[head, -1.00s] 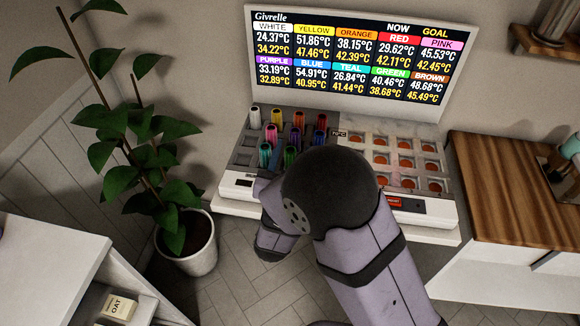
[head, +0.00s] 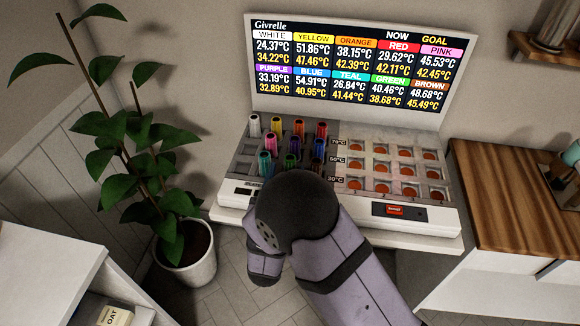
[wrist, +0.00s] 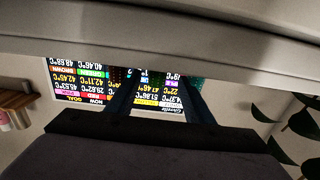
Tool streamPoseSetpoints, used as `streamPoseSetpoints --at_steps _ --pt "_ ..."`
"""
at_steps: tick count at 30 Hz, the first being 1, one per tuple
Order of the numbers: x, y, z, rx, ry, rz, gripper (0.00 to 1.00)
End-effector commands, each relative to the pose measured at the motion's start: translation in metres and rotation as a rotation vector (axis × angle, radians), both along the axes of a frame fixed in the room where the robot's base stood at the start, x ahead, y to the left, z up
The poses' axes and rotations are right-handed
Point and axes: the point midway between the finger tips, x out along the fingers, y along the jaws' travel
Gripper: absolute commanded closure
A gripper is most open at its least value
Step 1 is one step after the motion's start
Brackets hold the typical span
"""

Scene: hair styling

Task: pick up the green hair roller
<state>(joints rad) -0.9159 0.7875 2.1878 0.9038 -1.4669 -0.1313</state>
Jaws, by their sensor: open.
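The green hair roller (head: 290,162) stands upright in the front row of the left-hand rack (head: 240,168), between the teal roller (head: 264,164) and the brown roller (head: 316,168). My gripper (wrist: 160,88) shows in the wrist view as two dark fingers spread apart, open, with the upside-down screen behind them. I cannot make out the green roller in the wrist view. In the head view my rounded wrist and forearm are in front of the rack's near edge, and they hide the fingers.
Several other coloured rollers, such as the pink roller (head: 271,143) and purple roller (head: 295,145), stand close around. A tray of heated wells (head: 380,160) sits to the right. The screen (head: 345,65) rises behind. A potted plant (head: 190,255) stands left.

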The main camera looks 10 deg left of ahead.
Motion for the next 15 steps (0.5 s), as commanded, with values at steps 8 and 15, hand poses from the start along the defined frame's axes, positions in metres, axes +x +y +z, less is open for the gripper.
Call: streamPoseSetpoints --at_steps 8,15 --pt "0.035 -0.004 0.001 0.001 0.000 -0.004 0.53" --pt "0.045 -0.004 0.000 0.001 -0.001 -0.002 0.53"
